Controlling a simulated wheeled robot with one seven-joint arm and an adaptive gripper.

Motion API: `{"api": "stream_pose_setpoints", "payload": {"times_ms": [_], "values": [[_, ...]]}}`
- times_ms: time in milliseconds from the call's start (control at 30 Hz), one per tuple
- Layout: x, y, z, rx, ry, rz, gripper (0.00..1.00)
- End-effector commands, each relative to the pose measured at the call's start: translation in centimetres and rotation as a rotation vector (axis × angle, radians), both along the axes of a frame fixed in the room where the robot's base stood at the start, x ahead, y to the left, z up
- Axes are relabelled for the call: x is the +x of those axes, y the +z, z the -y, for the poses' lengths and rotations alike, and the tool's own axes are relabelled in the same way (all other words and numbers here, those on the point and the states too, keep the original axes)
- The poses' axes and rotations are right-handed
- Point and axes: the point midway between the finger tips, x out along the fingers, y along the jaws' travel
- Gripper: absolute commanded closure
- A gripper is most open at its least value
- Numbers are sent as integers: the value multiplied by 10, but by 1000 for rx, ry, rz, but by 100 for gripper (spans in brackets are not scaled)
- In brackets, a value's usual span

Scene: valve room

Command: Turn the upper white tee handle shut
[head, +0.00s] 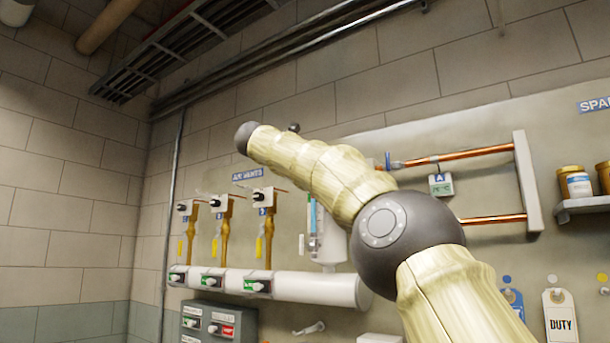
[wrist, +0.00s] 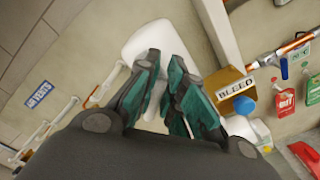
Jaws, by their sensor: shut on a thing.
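In the wrist view, a white rounded piece (wrist: 155,40), which looks like the tee handle, lies at and beyond my fingertips. My gripper (wrist: 163,70) has its dark and teal fingers closed in on it, and a strip of white shows between them. The fingers hide much of the piece, so its exact angle and stem cannot be told. In the head view my own arm reaches up across the middle, and neither my gripper nor the held handle can be made out there.
A box marked BLEED (wrist: 235,88) sits close right of my fingers, with a blue-capped container (wrist: 237,105) by it. Copper pipes (head: 460,155), a shelf with jars (head: 580,204) and a white manifold pipe (head: 310,288) line the wall.

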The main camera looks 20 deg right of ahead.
Motion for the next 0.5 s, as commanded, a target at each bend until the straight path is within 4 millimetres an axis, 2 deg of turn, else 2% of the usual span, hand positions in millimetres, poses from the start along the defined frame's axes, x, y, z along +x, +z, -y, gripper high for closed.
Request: {"api": "stream_pose_setpoints", "payload": {"times_ms": [33, 500], "values": [[0, -8, 1, 31, -1, 34, 100], [-2, -14, 2, 291, -2, 367, 100]]}}
